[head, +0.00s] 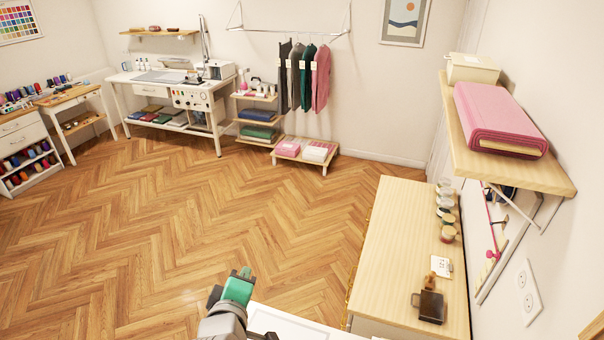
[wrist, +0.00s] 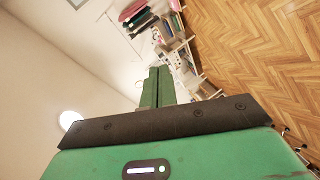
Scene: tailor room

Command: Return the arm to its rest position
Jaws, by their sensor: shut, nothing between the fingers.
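My gripper (head: 244,273) shows at the bottom of the head view, left of the wooden counter, with its green body raised above the floor. In the wrist view its green fingers (wrist: 157,88) are together, with nothing held between them. That view is tilted and looks out across the room, toward the hanging clothes and the floor. My grey arm link is partly cut off at the lower edge of the head view.
The wooden floor (head: 200,210) is open; sewing tables stand far back.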

